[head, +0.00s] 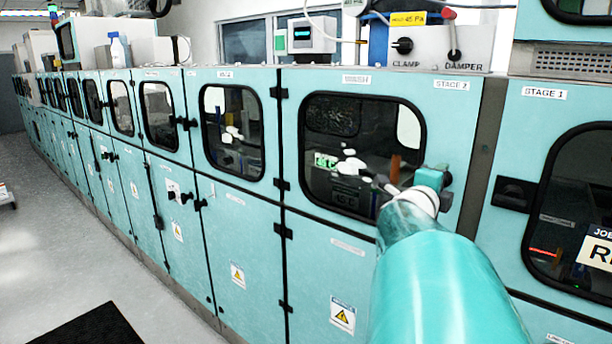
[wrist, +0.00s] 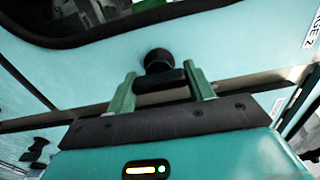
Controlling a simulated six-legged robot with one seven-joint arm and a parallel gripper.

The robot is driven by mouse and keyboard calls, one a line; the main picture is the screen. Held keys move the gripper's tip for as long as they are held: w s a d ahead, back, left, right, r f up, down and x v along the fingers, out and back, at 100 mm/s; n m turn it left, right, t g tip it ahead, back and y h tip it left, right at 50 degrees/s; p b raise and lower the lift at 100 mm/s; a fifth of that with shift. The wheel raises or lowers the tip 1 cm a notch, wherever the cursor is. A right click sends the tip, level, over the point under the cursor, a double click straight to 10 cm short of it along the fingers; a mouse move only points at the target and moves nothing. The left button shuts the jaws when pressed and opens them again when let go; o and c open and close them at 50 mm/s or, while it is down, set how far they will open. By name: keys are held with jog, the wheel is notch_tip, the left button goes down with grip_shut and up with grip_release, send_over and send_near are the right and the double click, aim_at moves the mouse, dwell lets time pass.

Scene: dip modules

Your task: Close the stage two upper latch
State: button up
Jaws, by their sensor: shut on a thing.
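The "STAGE 2" panel (head: 462,110) has a rounded dark window (head: 345,120). My gripper (head: 436,180) is at this panel's right edge, beside the window's lower right corner. In the wrist view my gripper (wrist: 161,90) has its two green fingers on either side of a black latch handle (wrist: 160,79), shut on it. A round black latch knob (wrist: 158,58) shows just above the handle. In the head view my gripper mostly hides the latch.
The "STAGE 1" door (head: 505,240) with its black latch (head: 513,193) stands to the right, past a grey post (head: 482,150). A clamp and damper switch box (head: 430,48) sits on top. The grey floor (head: 70,240) at left is mostly clear.

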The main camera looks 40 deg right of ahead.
jog(key=o, duration=1)
jog(key=shift+s, duration=0.1)
jog(key=shift+a, duration=0.15)
